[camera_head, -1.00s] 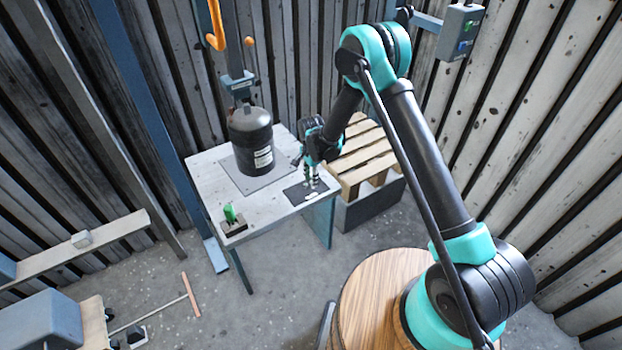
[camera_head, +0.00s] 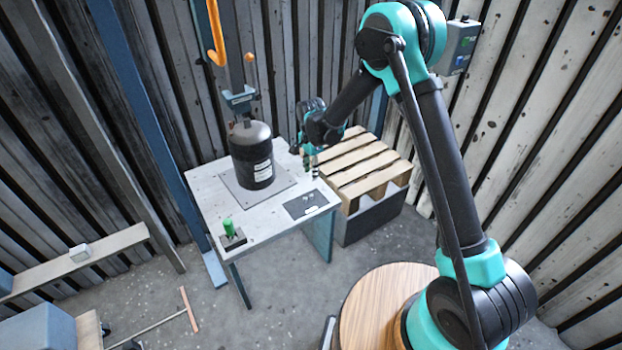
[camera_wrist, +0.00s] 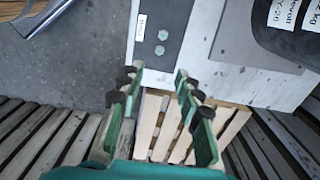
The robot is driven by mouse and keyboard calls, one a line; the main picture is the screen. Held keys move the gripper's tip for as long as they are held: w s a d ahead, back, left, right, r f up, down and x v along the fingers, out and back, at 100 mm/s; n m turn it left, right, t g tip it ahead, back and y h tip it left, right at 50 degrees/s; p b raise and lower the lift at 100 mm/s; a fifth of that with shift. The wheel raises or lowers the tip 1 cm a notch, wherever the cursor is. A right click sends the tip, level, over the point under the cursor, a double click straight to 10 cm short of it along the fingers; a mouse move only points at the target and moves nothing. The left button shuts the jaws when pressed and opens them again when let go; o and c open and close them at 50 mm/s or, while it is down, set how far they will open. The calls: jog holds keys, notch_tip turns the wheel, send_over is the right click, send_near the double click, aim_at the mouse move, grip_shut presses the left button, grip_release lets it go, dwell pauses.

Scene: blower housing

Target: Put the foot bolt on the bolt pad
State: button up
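The bolt pad (camera_head: 297,208) is a dark plate at the table's front right edge; it also shows in the wrist view (camera_wrist: 178,22) with a small white label. Two grey hex-headed bolts lie on it, one (camera_wrist: 163,34) just beyond the other (camera_wrist: 159,50); I cannot tell which is the foot bolt. My gripper (camera_head: 312,172) is above the table's right edge, behind the pad and clear of it. In the wrist view my gripper's green fingers (camera_wrist: 158,85) with dark tips are apart, with nothing between them.
A dark cylindrical housing (camera_head: 252,160) stands on a grey plate on the table (camera_head: 200,185). A green piece (camera_head: 228,226) stands in a small dark block at the front left corner. A wooden pallet (camera_head: 368,172) sits on a dark box right of the table.

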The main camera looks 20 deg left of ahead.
jog(key=s+d+r+n+t, duration=0.1)
jog(key=s+d+r+n, duration=0.1)
jog(key=d+r, duration=0.8)
jog(key=s+d+r+n+t, duration=0.15)
jog(key=d+r, duration=0.25)
jog(key=d, duration=1.2)
jog(key=s+d+n+t, duration=0.1)
jog(key=s+d+n, duration=0.3)
jog(key=s+d, duration=1.3)
jog(key=shift+d+n+t, duration=0.35)
jog(key=shift+d, duration=0.1)
